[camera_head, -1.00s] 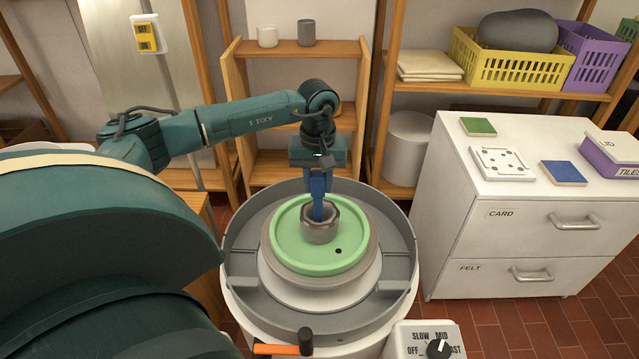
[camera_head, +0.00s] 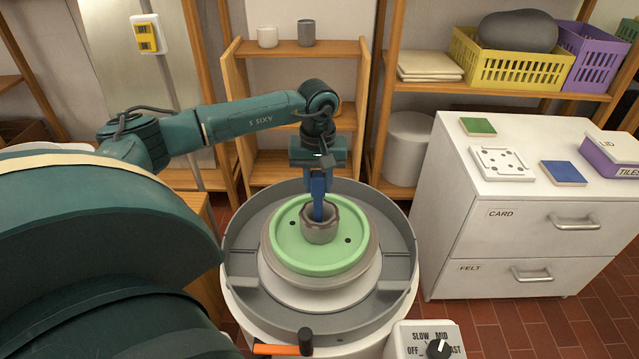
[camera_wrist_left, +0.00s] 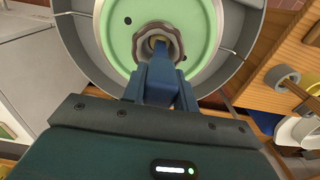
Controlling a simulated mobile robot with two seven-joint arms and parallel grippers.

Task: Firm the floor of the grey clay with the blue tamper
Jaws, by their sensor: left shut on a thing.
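The grey clay (camera_head: 320,232) is a short, thick-walled open pot with an uneven rim. It stands at the middle of a green round bat (camera_head: 283,250) on the wheel (camera_head: 268,290). My left gripper (camera_head: 318,197) points straight down over it, shut on the blue tamper (camera_head: 318,213). The tamper's lower end is inside the clay's opening, so its contact with the floor is hidden. In the left wrist view, the clay's scalloped rim (camera_wrist_left: 175,34) surrounds the space ahead of the blue fingers (camera_wrist_left: 160,80). My right gripper is out of view.
A grey splash pan (camera_head: 240,265) surrounds the wheel. An orange-and-black handle (camera_head: 283,348) is at its front edge, beside a speed-knob box (camera_head: 428,343). A white drawer cabinet (camera_head: 520,235) stands at right. Wooden shelves (camera_head: 290,145) stand behind.

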